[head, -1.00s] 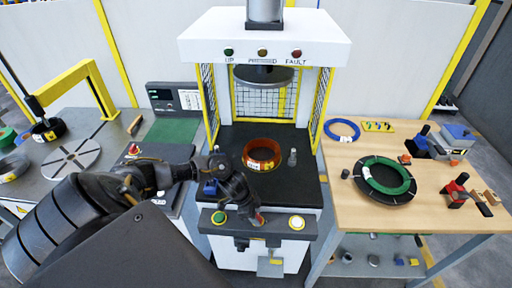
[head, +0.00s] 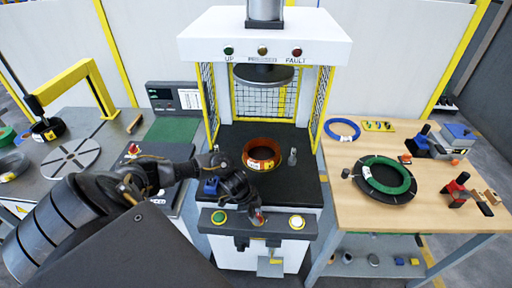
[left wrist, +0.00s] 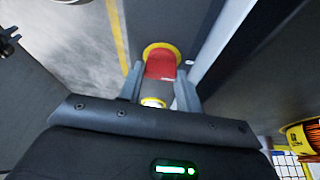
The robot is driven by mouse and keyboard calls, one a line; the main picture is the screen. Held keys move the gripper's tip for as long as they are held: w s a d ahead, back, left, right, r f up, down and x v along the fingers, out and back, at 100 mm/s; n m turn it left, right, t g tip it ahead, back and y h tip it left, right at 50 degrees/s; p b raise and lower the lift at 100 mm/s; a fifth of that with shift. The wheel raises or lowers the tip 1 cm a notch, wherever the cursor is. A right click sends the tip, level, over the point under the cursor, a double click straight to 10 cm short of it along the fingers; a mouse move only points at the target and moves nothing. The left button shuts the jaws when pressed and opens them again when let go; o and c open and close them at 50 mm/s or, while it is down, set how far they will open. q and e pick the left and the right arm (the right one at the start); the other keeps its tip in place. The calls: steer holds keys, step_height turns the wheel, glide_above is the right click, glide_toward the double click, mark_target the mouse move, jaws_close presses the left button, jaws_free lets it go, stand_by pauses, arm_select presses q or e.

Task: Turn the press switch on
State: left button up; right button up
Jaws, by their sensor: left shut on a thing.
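The press (head: 265,40) stands in the middle of the head view, with a dark control panel along its front edge. My left gripper (head: 257,220) is at the panel's middle, between these buttons. In the left wrist view, the left fingers (left wrist: 160,85) are shut on a red switch handle (left wrist: 160,66) with a yellow ring behind it. My right gripper is in neither view.
An orange coil (head: 262,153) lies on the press bed under the raised round plate (head: 263,75). Yellow-framed mesh guards flank the bed. A wooden table (head: 350,205) with coils and tools stands at the right. A grey table with a slotted disc (head: 70,158) stands at the left.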

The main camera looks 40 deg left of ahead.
arm_select(q)
steer(key=m, duration=0.1)
steer(key=m+g+b, duration=0.1)
steer(key=m+b, duration=0.1)
steer(key=m, duration=0.1)
steer(key=shift+w+f+g+h, duration=0.1)
steer(key=shift+w+g+h, duration=0.15)
steer(key=shift+g+h, duration=0.05)
steer(key=m+g+b, duration=0.1)
steer(key=m+b, duration=0.2)
steer(key=m, duration=0.1)
steer(key=shift+w, duration=0.1)
steer(key=shift+m+g+b, duration=0.4)
steer(key=shift+m+g, duration=0.1)
steer(key=shift+m, duration=0.4)
steer(key=m+g, duration=0.1)
steer(key=m, duration=0.1)
steer(key=shift+w+m+y, duration=0.1)
steer(key=shift+m+y, duration=0.2)
steer(key=shift+y, duration=0.1)
steer(key=shift+d+m+g+y, duration=0.1)
steer(key=shift+m+g+y, duration=0.45)
steer(key=shift+m, duration=1.65)
steer(key=o, duration=0.7)
